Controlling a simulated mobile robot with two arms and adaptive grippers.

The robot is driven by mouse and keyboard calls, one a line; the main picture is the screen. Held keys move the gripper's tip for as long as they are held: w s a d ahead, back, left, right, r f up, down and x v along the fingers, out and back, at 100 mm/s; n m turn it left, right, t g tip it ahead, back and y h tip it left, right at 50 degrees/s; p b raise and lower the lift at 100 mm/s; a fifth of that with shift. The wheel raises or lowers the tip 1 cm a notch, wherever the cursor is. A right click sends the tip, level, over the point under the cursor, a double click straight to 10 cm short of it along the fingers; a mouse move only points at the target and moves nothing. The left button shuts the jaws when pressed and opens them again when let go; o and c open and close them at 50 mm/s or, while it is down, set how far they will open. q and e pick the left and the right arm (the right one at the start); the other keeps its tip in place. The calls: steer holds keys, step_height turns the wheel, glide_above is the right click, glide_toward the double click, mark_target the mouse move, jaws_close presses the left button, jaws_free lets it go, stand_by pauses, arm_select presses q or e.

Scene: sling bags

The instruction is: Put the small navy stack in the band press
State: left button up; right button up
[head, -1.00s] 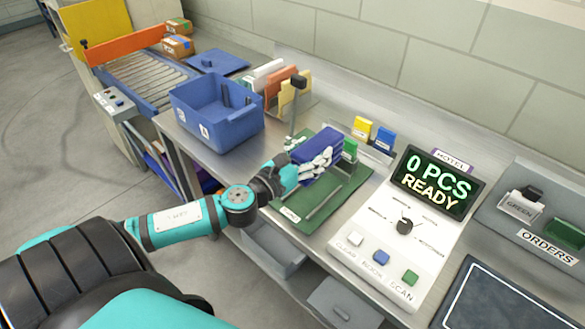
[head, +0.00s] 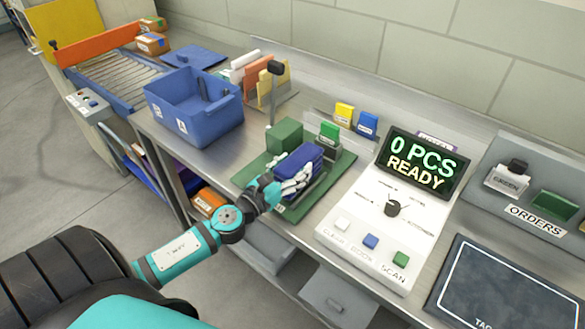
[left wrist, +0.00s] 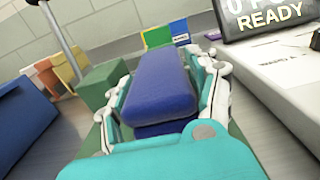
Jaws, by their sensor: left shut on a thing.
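The small navy stack (head: 299,160) is a dark blue bundle between the fingers of my left gripper (head: 296,178). In the left wrist view the stack (left wrist: 160,85) fills the middle, with white-and-teal fingers of the gripper (left wrist: 165,100) on both sides. The band press has a green base (head: 262,172), a green block (head: 285,135) and an upright post with a black knob (head: 274,68). The stack is low over the base, to the right of the block. I cannot tell whether it touches the base. My right gripper is not in view.
A blue bin (head: 200,118) stands left of the press. A white console (head: 375,225) with a screen reading "0 PCS READY" (head: 417,162) is to the right. Small yellow (head: 343,115), blue (head: 367,124) and green (head: 329,132) packs stand behind the press.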

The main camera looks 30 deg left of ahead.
arm_select(q)
steer(key=shift+f, duration=0.25)
steer(key=o, duration=1.1)
steer(key=shift+r, duration=0.1)
steer(key=o, duration=0.3)
steer(key=shift+r, duration=0.1)
steer(key=s+b, duration=0.1)
steer(key=s, duration=0.2)
steer(key=s+b, duration=0.2)
steer(key=s, duration=0.2)
steer(key=s+b, duration=0.1)
steer(key=s, duration=0.2)
steer(key=shift+s+a, duration=0.35)
steer(key=shift+a, duration=0.05)
steer(key=shift+s+b, duration=0.4)
steer(key=shift+s, duration=0.3)
